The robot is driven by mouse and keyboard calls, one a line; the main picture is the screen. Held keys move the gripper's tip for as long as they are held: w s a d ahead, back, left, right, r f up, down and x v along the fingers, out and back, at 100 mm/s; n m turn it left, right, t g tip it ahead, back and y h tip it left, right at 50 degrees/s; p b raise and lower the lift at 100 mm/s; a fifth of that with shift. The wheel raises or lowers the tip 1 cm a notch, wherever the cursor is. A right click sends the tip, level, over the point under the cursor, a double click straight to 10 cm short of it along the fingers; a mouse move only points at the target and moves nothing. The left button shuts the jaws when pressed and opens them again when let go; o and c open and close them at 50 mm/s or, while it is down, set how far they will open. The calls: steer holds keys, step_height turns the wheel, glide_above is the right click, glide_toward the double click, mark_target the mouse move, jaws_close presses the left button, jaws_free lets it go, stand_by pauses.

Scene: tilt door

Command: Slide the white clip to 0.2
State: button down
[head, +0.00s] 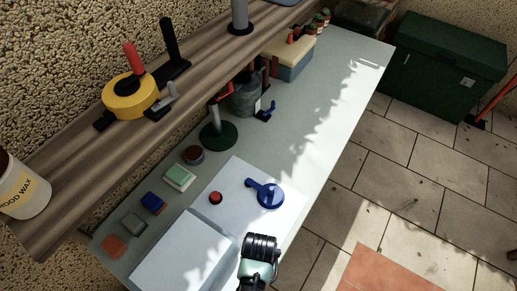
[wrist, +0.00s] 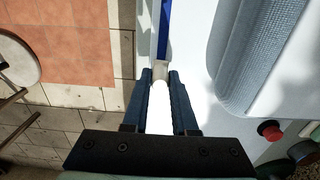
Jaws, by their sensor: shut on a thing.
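A narrow blue strip (wrist: 165,30) runs away from just beyond the fingertips, along the edge of a white surface. No scale marks are readable. In the head view, my dark wrist is at the bottom, beside a white box (head: 180,255); the fingers and clip are hidden there.
A white panel (head: 235,185) carries a blue lever (head: 268,194) and a red button (head: 215,198). Several coloured blocks, a green-based stand (head: 218,135) and a metal bucket (head: 246,97) stand on the bench. A wooden shelf (head: 70,150) overhangs the left. Tiled floor lies right.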

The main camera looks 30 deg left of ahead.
steer(key=shift+s+a+p, duration=0.1)
steer(key=shift+s+p, duration=2.15)
steer(key=shift+s, duration=2.2)
steer(key=shift+s+a+p, duration=0.2)
steer(key=shift+s+p, duration=1.45)
steer(key=shift+s, duration=4.05)
steer(key=c, duration=0.8)
jaws_free()
steer(key=shift+o, duration=0.6)
steer(key=shift+r, duration=0.1)
